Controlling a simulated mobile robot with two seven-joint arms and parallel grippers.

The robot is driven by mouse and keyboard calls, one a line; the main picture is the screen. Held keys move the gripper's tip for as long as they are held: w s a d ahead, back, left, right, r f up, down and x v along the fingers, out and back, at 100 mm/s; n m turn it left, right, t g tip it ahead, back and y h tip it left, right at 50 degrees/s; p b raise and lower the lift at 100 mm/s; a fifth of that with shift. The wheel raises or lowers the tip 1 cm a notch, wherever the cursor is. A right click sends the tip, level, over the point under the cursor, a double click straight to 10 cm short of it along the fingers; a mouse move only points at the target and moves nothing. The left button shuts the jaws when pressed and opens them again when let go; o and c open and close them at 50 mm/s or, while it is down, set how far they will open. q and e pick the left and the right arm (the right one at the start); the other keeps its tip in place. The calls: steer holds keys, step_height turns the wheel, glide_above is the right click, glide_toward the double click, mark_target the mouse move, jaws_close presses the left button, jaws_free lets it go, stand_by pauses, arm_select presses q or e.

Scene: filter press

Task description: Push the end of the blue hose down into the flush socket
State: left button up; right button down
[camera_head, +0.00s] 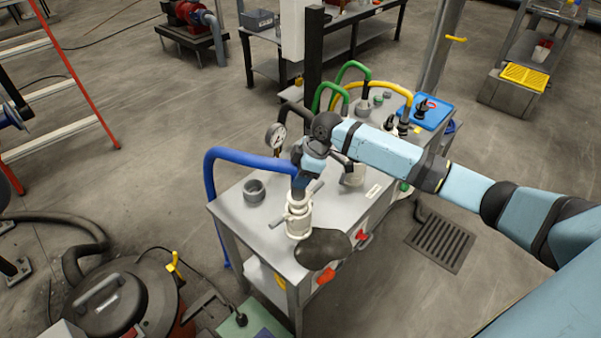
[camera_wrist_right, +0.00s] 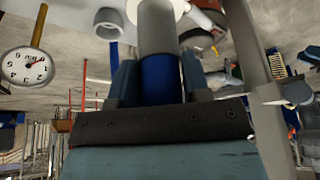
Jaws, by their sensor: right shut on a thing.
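The blue hose (camera_head: 245,157) rises at the left of the grey bench and arches right to my right gripper (camera_head: 303,172). In the right wrist view my right gripper (camera_wrist_right: 158,82) is shut on the blue hose (camera_wrist_right: 160,75), with a finger on each side. The hose's grey end (camera_wrist_right: 158,28) sticks out beyond the fingers. It points down at a white fitting with side levers (camera_head: 298,215), over its mouth. I cannot tell whether it is inside. An open grey socket (camera_head: 254,191) stands to the left. My left gripper is not in view.
A pressure gauge (camera_head: 275,136) stands behind the hose. Green hoses (camera_head: 352,68) and a yellow hose (camera_head: 385,85) arch over the bench's back. A dark rounded object (camera_head: 322,249) is at the front edge. Bare bench top lies around the grey socket.

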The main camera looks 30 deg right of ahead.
steer(key=shift+f+b, duration=0.45)
steer(key=shift+f, duration=1.3)
steer(key=c, duration=0.5)
jaws_free()
